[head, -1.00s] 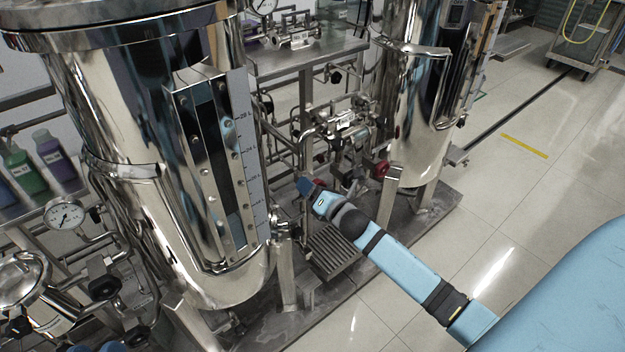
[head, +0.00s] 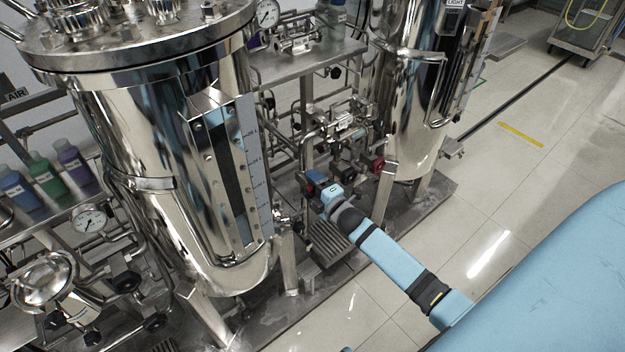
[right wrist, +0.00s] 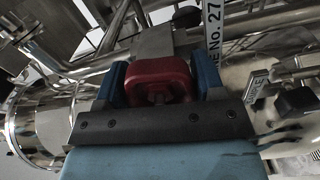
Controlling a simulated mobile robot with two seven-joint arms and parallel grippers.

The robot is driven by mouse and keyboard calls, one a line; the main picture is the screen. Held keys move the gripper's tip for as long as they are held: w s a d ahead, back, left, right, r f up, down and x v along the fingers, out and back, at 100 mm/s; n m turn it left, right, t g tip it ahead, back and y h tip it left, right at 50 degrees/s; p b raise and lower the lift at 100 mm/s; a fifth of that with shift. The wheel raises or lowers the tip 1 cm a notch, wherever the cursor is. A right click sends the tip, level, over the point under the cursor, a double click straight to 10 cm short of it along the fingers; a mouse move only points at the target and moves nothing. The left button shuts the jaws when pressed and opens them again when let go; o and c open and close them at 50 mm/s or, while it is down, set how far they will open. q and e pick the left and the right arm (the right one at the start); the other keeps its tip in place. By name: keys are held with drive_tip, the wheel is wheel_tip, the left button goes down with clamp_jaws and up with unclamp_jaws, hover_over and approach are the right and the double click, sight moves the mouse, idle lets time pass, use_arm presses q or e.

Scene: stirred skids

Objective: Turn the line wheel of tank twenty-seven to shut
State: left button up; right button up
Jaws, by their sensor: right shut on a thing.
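A red line wheel (right wrist: 158,80) sits between the two blue fingers of my right gripper (right wrist: 160,85) in the right wrist view. The fingers are shut on it, one on each side. A white tag (right wrist: 213,30) ending in "No. 27" stands just behind the wheel. In the head view my right gripper (head: 318,187) is low among the pipes between the two steel tanks, and its fingers mostly hide the wheel. My left gripper is not in view.
A large steel tank (head: 150,190) stands left of my right gripper and a second tank (head: 408,110) stands behind it to the right. Another red wheel (head: 377,164) is close by on the right. Pipes crowd the area behind. The tiled floor (head: 520,190) at the right is open.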

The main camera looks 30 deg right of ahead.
use_arm(q)
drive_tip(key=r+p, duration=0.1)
drive_tip(key=p, duration=0.2)
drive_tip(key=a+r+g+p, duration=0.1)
drive_tip(key=p, duration=0.3)
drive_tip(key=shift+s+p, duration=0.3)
use_arm(e)
drive_tip(key=m, duration=1.9)
drive_tip(key=shift+d+m, duration=0.1)
drive_tip(key=shift+m, duration=0.2)
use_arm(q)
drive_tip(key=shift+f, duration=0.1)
use_arm(e)
drive_tip(key=shift+m, duration=0.3)
drive_tip(key=o, duration=0.9)
drive_tip(key=shift+r, duration=0.1)
